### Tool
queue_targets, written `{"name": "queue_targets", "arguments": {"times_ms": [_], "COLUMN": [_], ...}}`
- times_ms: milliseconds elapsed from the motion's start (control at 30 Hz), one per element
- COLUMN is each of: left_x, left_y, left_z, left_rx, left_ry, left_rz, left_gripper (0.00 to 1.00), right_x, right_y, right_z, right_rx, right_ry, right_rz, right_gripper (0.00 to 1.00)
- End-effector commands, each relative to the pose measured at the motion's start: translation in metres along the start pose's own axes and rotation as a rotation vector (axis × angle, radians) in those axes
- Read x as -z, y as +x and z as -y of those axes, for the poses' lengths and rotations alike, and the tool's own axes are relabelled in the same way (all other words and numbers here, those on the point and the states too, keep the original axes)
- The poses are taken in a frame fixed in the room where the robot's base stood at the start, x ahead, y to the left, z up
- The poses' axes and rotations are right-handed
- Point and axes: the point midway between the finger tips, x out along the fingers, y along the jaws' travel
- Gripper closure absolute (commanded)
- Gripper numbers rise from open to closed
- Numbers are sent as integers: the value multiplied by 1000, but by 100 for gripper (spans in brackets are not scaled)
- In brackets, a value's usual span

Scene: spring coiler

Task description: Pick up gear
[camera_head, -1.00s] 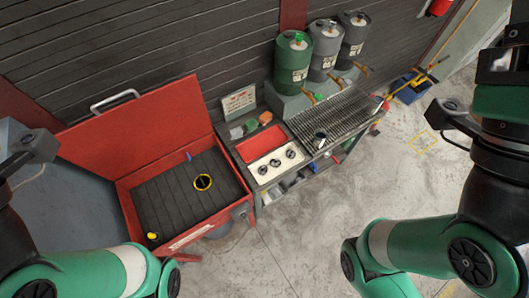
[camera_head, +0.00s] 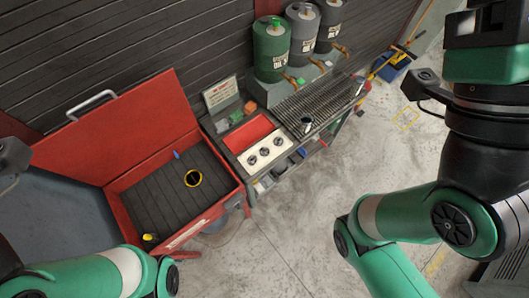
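Three small round dark parts, which look like gears, sit in a row on a white panel (camera_head: 281,139) of the workbench; the middle one (camera_head: 265,151) is clear of anything in front. They are too small for me to make out teeth. My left arm shows at the lower left and my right arm at the right. Neither gripper's fingertips show, and both arms are apart from the bench and the box.
A red tray (camera_head: 249,132) lies behind the white panel. A metal grate (camera_head: 312,107) is to its right, with a dark cup (camera_head: 306,125) at its front edge. Oil drums (camera_head: 271,50) stand behind. The box's raised red lid (camera_head: 120,140) stands at left. The floor in front is clear.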

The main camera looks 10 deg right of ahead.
Motion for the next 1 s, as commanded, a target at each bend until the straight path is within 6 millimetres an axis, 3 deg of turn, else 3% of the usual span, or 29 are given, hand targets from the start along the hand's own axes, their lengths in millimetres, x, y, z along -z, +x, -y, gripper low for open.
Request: {"name": "queue_targets", "arguments": {"times_ms": [467, 767, 1000], "left_x": [0, 0, 0], "left_y": [0, 0, 0], "left_z": [0, 0, 0], "left_rx": [0, 0, 0], "left_ry": [0, 0, -2], "left_rz": [0, 0, 0], "left_gripper": [53, 3, 0], "right_x": [0, 0, 0], "right_y": [0, 0, 0], "right_z": [0, 0, 0], "right_rx": [0, 0, 0], "right_ry": [0, 0, 0], "right_rz": [0, 0, 0], "right_gripper": [50, 50, 50]}}
